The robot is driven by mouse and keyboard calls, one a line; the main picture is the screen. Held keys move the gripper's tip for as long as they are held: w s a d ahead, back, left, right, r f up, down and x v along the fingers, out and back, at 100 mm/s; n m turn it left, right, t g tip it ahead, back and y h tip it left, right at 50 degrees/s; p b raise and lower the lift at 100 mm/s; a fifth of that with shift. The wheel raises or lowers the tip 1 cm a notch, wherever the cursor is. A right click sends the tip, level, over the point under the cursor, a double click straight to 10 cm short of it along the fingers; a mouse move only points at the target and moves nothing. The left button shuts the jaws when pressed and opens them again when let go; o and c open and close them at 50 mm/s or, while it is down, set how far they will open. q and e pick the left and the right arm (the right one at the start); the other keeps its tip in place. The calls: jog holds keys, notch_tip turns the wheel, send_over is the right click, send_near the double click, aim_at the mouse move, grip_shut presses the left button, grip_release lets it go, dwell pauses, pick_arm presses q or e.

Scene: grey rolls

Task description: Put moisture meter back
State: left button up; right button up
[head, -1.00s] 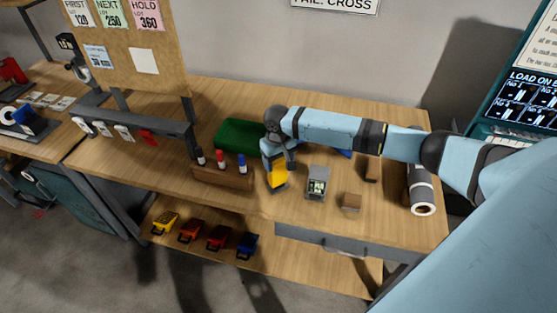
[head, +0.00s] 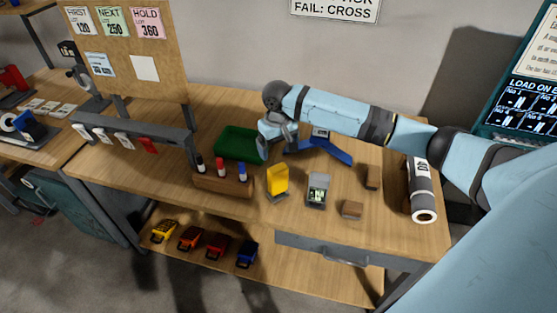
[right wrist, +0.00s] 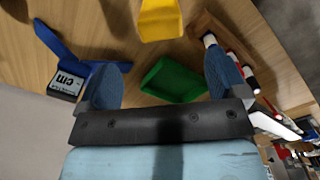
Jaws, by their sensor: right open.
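A yellow handheld device (head: 278,181), which looks like the moisture meter, stands upright on a small dark base (head: 279,198) on the bench. It also shows at the top of the right wrist view (right wrist: 160,18). A grey device with a small display (head: 318,188) stands to its right. My right gripper (head: 265,147) is open and empty, above and behind the yellow device and apart from it. In the right wrist view its two blue fingers (right wrist: 163,80) are spread wide, with the green tray between them. My left gripper is not in view.
A green tray (head: 236,141) and a blue tool with a display (head: 325,148) lie behind. A wooden holder (head: 222,184) with markers stands left of the yellow device. Brown blocks (head: 352,209) and a grey roll (head: 421,190) are to the right.

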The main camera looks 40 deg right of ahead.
jog(key=s+a+f+n+t+y, duration=0.25)
jog(key=s+a+f, duration=0.25)
jog(key=a, duration=0.4)
jog(key=s+a+f+n+t+y, duration=0.1)
jog(key=s+a+f+t+y, duration=0.2)
jog(key=a+f, duration=0.4)
jog(key=s+f+t+h, duration=0.1)
jog(key=s+f+t, duration=0.1)
jog(key=s, duration=0.7)
jog(key=s+a+f+t+h, duration=0.1)
jog(key=s+f+t, duration=0.2)
jog(key=s, duration=0.6)
jog(key=shift+s+f+n+t, duration=0.2)
jog(key=shift+s+n+t, duration=0.15)
jog(key=shift+a, duration=0.1)
